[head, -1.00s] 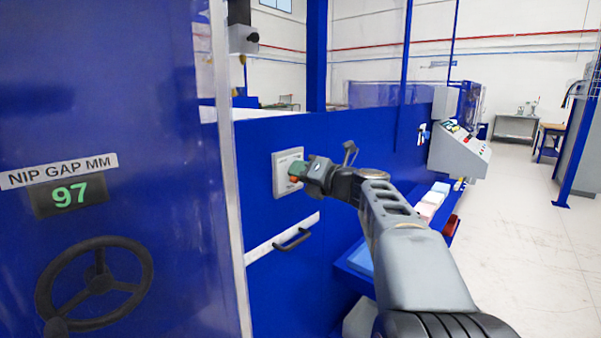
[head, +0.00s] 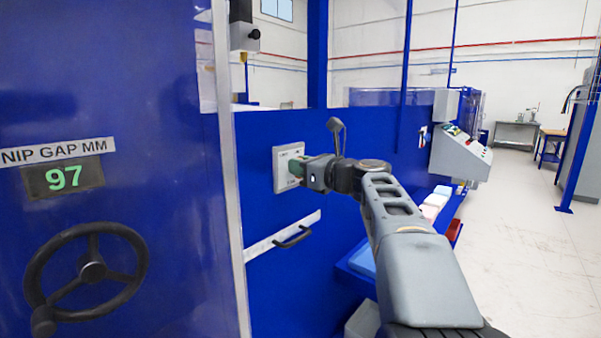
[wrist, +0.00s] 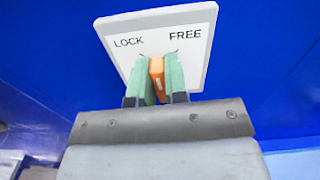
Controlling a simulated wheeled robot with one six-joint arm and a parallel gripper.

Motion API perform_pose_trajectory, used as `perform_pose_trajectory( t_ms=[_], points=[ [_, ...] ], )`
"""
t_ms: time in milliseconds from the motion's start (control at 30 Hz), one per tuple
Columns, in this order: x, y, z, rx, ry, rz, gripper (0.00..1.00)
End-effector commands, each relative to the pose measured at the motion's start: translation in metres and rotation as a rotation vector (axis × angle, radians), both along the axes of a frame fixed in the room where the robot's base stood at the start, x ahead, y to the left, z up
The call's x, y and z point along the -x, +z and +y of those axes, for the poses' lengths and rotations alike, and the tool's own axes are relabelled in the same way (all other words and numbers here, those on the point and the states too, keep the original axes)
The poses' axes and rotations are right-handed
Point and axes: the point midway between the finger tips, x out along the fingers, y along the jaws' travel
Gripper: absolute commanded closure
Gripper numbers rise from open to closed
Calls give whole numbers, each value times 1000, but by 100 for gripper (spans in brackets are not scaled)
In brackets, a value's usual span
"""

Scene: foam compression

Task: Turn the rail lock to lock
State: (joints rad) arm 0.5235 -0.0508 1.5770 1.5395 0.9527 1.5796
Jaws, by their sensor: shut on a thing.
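The rail lock is an orange knob (wrist: 156,78) on a light plate marked LOCK and FREE. The plate (wrist: 190,60) fills the upper middle of the wrist view and is fixed to a blue panel; it also shows in the head view (head: 283,158). My gripper (wrist: 158,75) is shut on the knob, with a green finger on either side. In the wrist view the knob stands nearly upright, between the two words. In the head view my gripper (head: 299,171) is at the plate and hides most of the knob.
A black bar handle (head: 292,238) sits on a pale strip below the plate. A sloped control box (head: 460,153) and a blue shelf with foam blocks are to the right.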

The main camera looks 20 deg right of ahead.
Motion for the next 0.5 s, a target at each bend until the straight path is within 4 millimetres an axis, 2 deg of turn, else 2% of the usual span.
perform_pose_trajectory(
  t_ms=[500],
  points=[
    [1, -5, 2, 426, 0, -192, 100]
  ],
)
